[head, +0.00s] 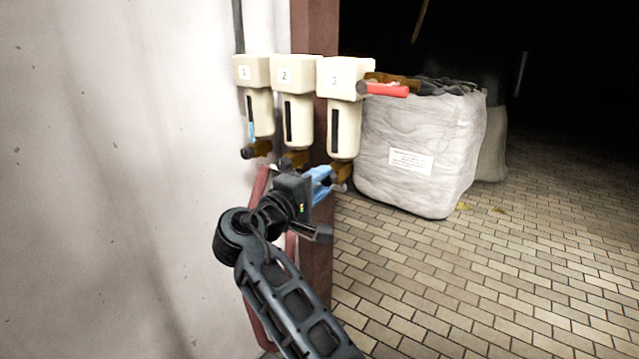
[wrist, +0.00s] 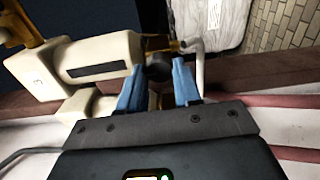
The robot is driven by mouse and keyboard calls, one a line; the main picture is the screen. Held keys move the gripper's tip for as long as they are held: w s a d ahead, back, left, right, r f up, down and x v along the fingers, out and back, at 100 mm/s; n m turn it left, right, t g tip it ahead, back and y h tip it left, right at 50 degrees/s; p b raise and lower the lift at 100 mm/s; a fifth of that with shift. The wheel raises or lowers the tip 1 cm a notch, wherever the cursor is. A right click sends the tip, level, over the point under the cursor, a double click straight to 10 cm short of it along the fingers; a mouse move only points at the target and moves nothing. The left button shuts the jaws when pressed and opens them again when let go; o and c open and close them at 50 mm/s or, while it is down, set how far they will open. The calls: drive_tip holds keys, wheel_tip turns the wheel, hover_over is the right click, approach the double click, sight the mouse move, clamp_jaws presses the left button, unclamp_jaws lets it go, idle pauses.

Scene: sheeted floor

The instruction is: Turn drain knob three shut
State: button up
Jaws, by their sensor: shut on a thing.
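Three cream filter units hang in a row on the wall, labelled 1 (head: 257,95), 2 (head: 297,100) and 3 (head: 346,100). Each has a dark sight window and a brass drain fitting below. My gripper (head: 331,180) is under unit 3, with its blue fingers at the drain. In the wrist view my gripper (wrist: 157,82) has its fingers on either side of a dark round drain knob (wrist: 158,68), at the end of a cream bowl (wrist: 95,57). It is shut on this knob. In the head view the fingers and arm partly hide the knob.
Drain knobs one (head: 257,149) and two (head: 293,161) hang close by on the left. A wrapped bale (head: 420,150) stands behind; the brick floor (head: 500,280) on the right is clear.

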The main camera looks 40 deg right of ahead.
drive_tip(key=o, duration=1)
drive_tip(key=shift+o, duration=0.2)
drive_tip(key=s+a+b, duration=0.1)
drive_tip(key=a+b, duration=0.1)
drive_tip(key=a, duration=0.5)
drive_tip(key=shift+s+a, duration=0.2)
drive_tip(key=shift+a, duration=0.15)
